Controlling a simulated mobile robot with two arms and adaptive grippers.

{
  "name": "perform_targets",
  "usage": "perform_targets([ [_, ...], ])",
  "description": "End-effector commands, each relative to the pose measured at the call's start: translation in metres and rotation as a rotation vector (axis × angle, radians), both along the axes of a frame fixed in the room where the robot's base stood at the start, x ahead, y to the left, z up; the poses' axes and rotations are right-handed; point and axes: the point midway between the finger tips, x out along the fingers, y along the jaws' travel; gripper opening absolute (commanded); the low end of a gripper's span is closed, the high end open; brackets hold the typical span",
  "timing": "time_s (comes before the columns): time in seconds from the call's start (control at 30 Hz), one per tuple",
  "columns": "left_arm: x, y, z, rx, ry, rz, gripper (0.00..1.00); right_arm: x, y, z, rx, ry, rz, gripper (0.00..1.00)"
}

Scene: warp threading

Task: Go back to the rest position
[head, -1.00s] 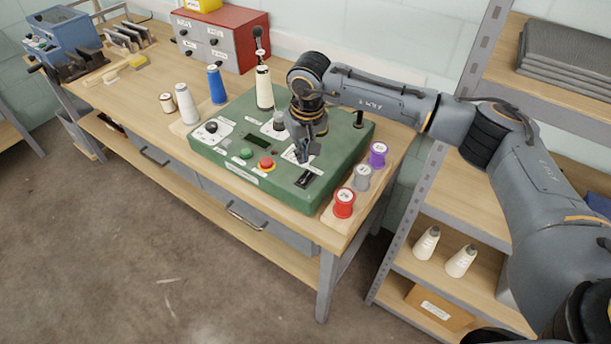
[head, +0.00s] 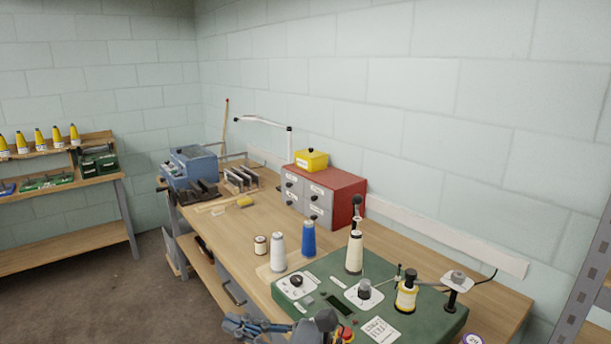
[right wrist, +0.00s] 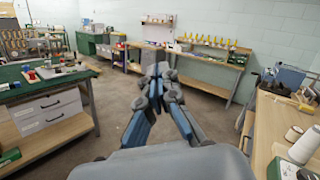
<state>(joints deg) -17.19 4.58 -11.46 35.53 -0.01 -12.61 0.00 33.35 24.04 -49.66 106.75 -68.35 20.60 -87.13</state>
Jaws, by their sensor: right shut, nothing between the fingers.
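My right gripper (head: 232,326) shows at the bottom edge of the head view, in front of the green control box (head: 446,319). It points left, is shut, and holds nothing. In the right wrist view the same gripper (right wrist: 158,74) has its fingers together, with open floor and far benches beyond it. Most of my right arm is below the head picture. My left gripper is in neither view.
The wooden bench (head: 245,222) carries a white cone (head: 279,254), a blue cone (head: 308,240), a cream cone (head: 354,254), and a red drawer cabinet (head: 345,190). A metal shelf post (head: 590,285) stands at right. The right wrist view shows clear floor (right wrist: 110,110) between benches.

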Motion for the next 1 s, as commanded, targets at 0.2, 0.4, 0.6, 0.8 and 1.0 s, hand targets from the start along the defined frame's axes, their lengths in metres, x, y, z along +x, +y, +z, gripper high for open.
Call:
perform_targets([
  [0.2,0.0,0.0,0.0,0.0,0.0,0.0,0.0,0.042,-0.086,0.024,0.712,0.76,-0.254,0.0],
  [0.4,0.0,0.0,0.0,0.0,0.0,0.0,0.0,0.052,-0.193,-0.057,1.377,1.404,-0.492,0.0],
  [0.6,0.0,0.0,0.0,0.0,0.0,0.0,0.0,-0.011,-0.268,-0.172,2.032,1.865,-0.775,0.0],
  [0.8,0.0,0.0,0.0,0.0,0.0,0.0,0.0,-0.097,-0.296,-0.242,-2.124,-1.718,0.891,0.0],
  [1.0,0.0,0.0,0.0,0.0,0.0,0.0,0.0,-0.172,-0.305,-0.274,-1.926,-1.372,0.889,0.0],
])
